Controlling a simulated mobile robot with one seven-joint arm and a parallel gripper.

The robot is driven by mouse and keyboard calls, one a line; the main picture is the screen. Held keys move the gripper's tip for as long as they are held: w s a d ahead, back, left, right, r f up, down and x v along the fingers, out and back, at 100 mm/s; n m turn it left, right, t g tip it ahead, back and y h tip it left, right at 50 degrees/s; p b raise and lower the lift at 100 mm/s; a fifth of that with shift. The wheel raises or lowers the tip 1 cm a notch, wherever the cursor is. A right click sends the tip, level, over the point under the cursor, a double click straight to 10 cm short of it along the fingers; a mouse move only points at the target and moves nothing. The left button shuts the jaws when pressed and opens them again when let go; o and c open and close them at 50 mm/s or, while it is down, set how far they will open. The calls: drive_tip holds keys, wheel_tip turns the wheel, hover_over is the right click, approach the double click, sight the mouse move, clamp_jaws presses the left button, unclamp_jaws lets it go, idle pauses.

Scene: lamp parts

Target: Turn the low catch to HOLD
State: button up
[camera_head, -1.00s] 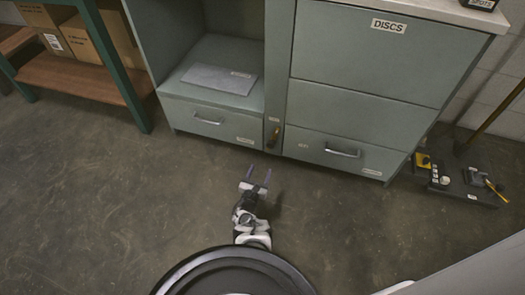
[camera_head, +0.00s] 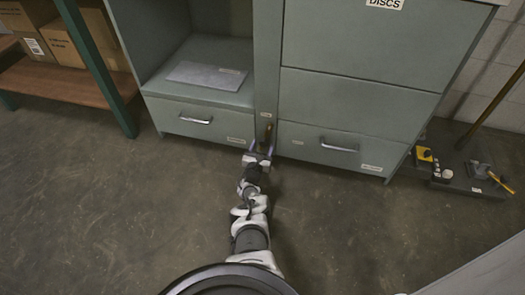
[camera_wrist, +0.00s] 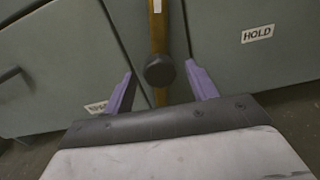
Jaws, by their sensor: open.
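The low catch (camera_head: 268,133) is a brass-coloured bar with a dark round knob, on the narrow post between the two low drawers. In the wrist view the catch (camera_wrist: 160,72) stands upright, its knob between my fingers. My gripper (camera_head: 262,148) is open around it, purple fingers (camera_wrist: 162,88) on both sides with gaps; I see no contact. The HOLD label (camera_wrist: 258,33) is to the right of the catch in the wrist view. Another label (camera_wrist: 97,107), partly hidden by my left finger, is to the left.
A left drawer (camera_head: 190,122) and a right drawer (camera_head: 330,150) with bar handles flank the post. A green-framed shelf with boxes (camera_head: 75,45) stands at the left. A dark low platform with small items (camera_head: 460,176) lies at the right. The floor in front is clear.

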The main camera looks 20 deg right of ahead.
drive_tip(key=shift+w+d, duration=0.25)
drive_tip(key=shift+w, duration=0.1)
clamp_jaws()
idle(0.3)
